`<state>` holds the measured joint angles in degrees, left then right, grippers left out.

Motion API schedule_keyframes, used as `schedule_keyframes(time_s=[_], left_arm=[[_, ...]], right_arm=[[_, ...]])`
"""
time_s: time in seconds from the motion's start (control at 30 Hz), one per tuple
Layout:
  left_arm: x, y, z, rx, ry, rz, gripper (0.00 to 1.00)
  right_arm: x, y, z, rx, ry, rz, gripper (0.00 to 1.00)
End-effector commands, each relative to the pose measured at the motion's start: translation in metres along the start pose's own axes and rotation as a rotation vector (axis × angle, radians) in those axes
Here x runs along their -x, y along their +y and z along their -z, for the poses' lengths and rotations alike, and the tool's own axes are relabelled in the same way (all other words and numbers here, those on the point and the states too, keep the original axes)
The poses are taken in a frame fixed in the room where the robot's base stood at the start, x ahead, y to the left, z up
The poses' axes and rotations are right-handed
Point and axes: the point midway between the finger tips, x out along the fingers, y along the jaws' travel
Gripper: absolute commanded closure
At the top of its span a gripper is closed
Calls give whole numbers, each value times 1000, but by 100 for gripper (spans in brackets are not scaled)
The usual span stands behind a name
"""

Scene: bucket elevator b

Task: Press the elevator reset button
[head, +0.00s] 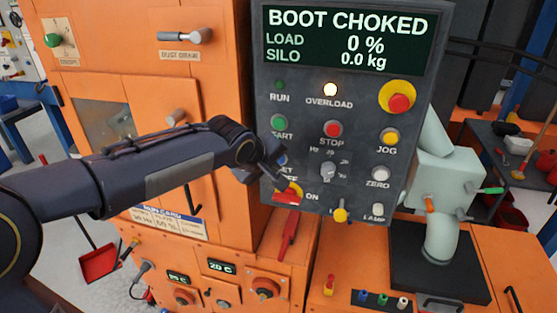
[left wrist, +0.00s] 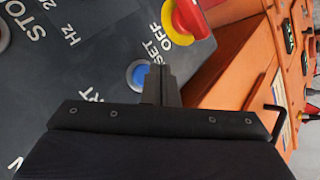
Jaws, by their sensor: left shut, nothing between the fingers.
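The blue reset button (left wrist: 138,74) sits on the dark control panel (head: 385,190). In the left wrist view it is just left of my shut fingers, which cover its right edge. In the head view the button (head: 282,159) is partly hidden by my left gripper (head: 280,180). The "RESET" lettering is only partly readable. My left gripper (left wrist: 161,72) is shut and empty, its tips close to the panel beside the button. I cannot tell whether they touch it. The display (head: 345,40) reads BOOT CHOKED, load 0 %, silo 0.0 kg. My right gripper is not in view.
The red-and-yellow OFF/ON switch (head: 288,192) is just below the reset button. The green start button (head: 279,122) is above, the red stop button (head: 333,129) to the right. The overload lamp (head: 330,90) is lit. A grey-green machine (head: 445,180) stands right of the panel.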

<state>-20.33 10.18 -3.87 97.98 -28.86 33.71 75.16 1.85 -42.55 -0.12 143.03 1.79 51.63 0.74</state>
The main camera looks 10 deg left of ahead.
Motion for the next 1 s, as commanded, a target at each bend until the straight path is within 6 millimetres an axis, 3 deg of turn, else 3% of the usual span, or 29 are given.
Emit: schedule_keyframes(time_s=[1.0], left_arm=[[-6, 5, 5, 0, 0, 0, 100]], right_arm=[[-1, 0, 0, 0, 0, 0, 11]])
